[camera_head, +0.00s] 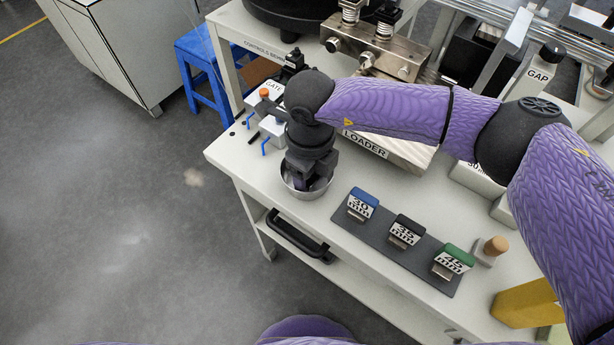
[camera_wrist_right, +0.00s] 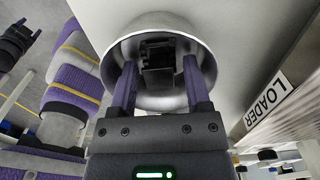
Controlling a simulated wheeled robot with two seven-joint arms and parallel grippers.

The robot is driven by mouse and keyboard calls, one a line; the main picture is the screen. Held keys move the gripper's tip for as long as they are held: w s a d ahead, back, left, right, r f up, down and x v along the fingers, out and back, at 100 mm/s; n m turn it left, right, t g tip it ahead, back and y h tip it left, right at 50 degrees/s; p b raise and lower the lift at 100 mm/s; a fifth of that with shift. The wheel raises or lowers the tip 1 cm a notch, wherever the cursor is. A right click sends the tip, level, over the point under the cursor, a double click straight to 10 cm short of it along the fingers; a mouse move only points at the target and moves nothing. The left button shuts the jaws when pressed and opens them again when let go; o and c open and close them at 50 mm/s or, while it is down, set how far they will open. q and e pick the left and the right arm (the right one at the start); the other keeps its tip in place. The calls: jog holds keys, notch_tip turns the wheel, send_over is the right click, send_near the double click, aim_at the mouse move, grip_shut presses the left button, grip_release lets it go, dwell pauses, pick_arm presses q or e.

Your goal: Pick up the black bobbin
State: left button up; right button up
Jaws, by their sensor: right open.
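A steel bowl (camera_head: 290,187) stands near the left edge of the bench, and it also shows in the wrist view (camera_wrist_right: 180,22). A small black blocky piece (camera_wrist_right: 158,52), which I take for the black bobbin, lies inside the bowl in the wrist view. My right gripper (camera_head: 307,182) points down into the bowl. In the wrist view the fingers of my right gripper (camera_wrist_right: 160,75) are open, one on each side of the piece's near part. I cannot tell whether they touch it. The gripper hides the piece in the head view.
A dark mat (camera_head: 375,240) right of the bowl carries blue, black and green labelled blocks. The loader (camera_head: 400,150) stands behind. Blue-levered fixtures (camera_head: 268,127) labelled GATE sit behind the bowl. A wooden-topped peg (camera_head: 493,247) and a yellow block (camera_head: 528,303) are at right.

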jog(key=shift+f, duration=0.1)
grip_shut()
